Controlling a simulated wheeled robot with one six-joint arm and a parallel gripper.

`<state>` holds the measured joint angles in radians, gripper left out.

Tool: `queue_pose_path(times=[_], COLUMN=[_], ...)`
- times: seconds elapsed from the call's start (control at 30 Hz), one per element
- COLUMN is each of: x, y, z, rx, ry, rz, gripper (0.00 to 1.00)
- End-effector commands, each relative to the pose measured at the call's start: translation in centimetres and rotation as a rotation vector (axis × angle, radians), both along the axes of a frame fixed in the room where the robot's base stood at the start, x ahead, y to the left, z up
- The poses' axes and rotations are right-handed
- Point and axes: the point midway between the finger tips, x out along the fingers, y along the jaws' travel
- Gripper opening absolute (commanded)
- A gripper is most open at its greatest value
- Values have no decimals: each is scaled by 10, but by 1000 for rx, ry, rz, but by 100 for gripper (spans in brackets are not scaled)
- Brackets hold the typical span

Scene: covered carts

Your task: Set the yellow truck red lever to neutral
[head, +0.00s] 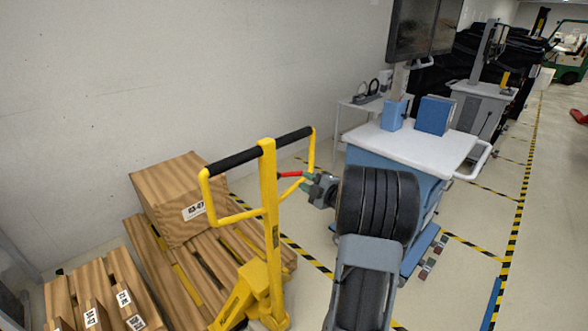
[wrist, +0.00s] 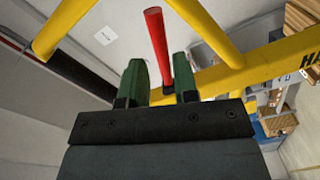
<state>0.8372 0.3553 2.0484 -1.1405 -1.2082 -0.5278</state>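The yellow truck (head: 270,215) stands left of centre in the head view, with a yellow loop handle and black grips. Its red lever (head: 290,174) sticks out to the right from the top of the upright, inside the handle loop. In the wrist view the red lever (wrist: 156,45) runs between the two green fingers. My gripper (head: 306,180) is at the lever's outer end; it also shows in the wrist view (wrist: 161,82). The fingers stand apart, with gaps visible on both sides of the lever. The lever's inner joint is hard to make out.
A wooden crate (head: 180,196) sits on pallets left of the truck. A blue cart with a white top (head: 420,143) stands to the right, close to my arm. The wall is behind. Open floor (head: 460,285) lies at the lower right.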

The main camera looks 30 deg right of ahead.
Motion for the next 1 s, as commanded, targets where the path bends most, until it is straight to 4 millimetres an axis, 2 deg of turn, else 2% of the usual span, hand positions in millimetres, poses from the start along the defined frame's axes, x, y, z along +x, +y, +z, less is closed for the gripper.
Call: queue_pose_path(times=[0.2, 0.4, 0.6, 0.93, 1.0], x=[40, 64, 76, 77, 77], y=[7, 11, 12, 12, 12], z=[2, 1, 0, 0, 0], rx=[0, 0, 1, 0, 0], ry=[1, 1, 0, 0, 0], rz=[1, -1, -3, -4, -4], gripper=[28, 28, 28, 28, 22])
